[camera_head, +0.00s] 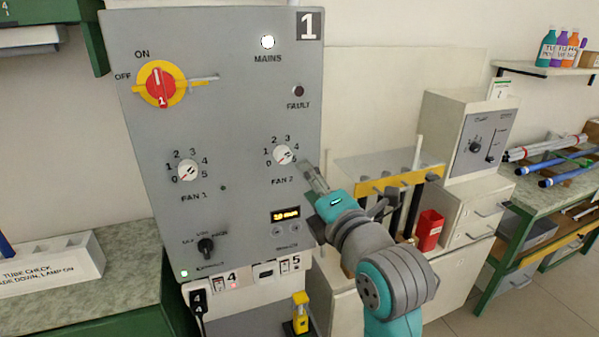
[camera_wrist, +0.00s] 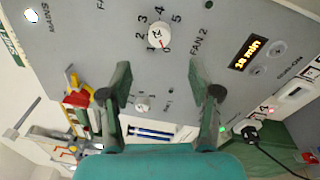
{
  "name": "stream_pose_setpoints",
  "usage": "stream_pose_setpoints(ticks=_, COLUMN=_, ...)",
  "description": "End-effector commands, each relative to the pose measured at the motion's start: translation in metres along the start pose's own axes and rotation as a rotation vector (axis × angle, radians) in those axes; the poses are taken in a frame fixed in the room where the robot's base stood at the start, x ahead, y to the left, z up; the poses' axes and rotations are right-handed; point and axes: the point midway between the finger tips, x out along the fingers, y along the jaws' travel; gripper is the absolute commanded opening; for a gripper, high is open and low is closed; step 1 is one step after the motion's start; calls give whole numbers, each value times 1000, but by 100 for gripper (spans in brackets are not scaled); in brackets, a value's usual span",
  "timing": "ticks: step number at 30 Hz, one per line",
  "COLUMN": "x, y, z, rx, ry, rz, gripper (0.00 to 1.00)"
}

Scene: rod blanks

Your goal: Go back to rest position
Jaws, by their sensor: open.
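My gripper (camera_head: 312,178) is at the right side of the grey control panel (camera_head: 235,100), close to the FAN 2 knob (camera_head: 282,154). In the wrist view my gripper (camera_wrist: 159,80) has its two dark fingers spread wide with nothing between them. The white FAN 2 knob (camera_wrist: 160,37) shows beyond the fingertips, apart from them, with its red mark near 0. My arm reaches in from the lower right of the head view.
The panel also carries a red-yellow main switch (camera_head: 161,86), a FAN 1 knob (camera_head: 187,171), a black selector (camera_head: 206,245) and a lit display (camera_head: 286,214). Right of my arm stand a rack with a yellow bar (camera_head: 400,180) and a red container (camera_head: 429,230).

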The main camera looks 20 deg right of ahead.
Motion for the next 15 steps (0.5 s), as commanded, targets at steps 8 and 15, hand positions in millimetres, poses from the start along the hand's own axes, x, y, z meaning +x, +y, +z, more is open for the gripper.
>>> stream_pose_setpoints(ticks=8, x=-17, y=0, z=0, rx=0, ry=1, rz=-1, gripper=62)
stream_pose_setpoints(ticks=15, x=-17, y=0, z=0, rx=0, ry=1, rz=-1, gripper=62)
